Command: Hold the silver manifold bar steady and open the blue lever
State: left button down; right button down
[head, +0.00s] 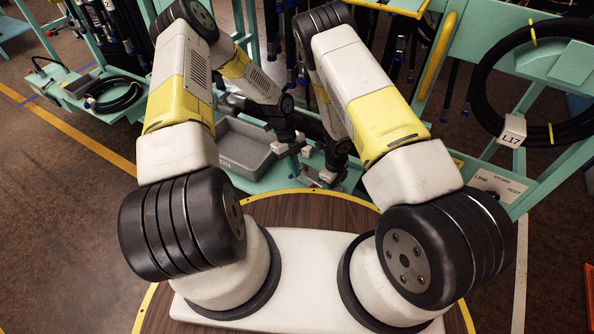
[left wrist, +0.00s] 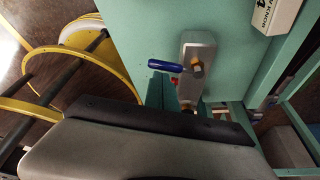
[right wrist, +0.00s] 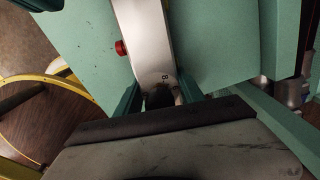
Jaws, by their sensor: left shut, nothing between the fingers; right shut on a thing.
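The silver manifold bar (left wrist: 199,55) stands out from a teal panel in the left wrist view. In the head view both grippers are small and partly hidden by my arms.
A red knob (right wrist: 121,47) sticks out from the bar's side. A grey tray (head: 241,150) lies on the teal bench near my left gripper. Coiled black hoses (head: 483,90) hang at the right, with an L17 tag (head: 513,131). A teal cart stands at the left.

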pick_arm(q)
jog(key=w+m, duration=0.1)
jog(key=m, duration=0.1)
jog(key=w+a+m+y, duration=0.1)
jog(key=w+m, duration=0.1)
jog(key=w+a+m+g+y, duration=0.1)
jog(key=w+m, duration=0.1)
jog(key=shift+w+a+m, duration=0.1)
jog(key=shift+m, duration=0.2)
dwell(0.4)
jog(key=shift+s+d, duration=0.35)
jog(key=shift+d, duration=0.45)
notch_tip(320, 180, up, 12)
jog(key=shift+f, duration=0.15)
dwell(0.4)
